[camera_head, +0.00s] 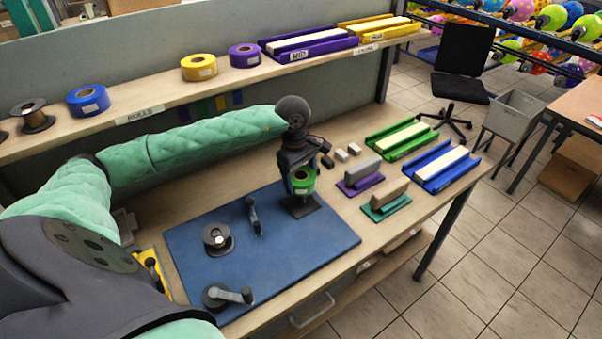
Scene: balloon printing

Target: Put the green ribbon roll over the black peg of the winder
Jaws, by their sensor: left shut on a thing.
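My left gripper (301,176) reaches in from the left and points down over the far right part of the blue mat (285,262). It is shut on the green ribbon roll (303,187), which shows a brown core and a white label. Right below the roll is a black square base (306,209); the roll hides what stands on it, so I cannot tell whether a peg is inside the core. Other dark parts on the mat are a round disc with a hub (218,238), a crank handle (230,296) and a small upright post (254,216). My right gripper is not in view.
Green (402,138) and blue (441,165) trays lie right of the mat, with purple (360,180) and green (386,205) stamp-like blocks nearer. Blue (88,100), yellow (199,67) and purple (244,55) rolls sit on the shelf (150,97). The mat's front right is clear.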

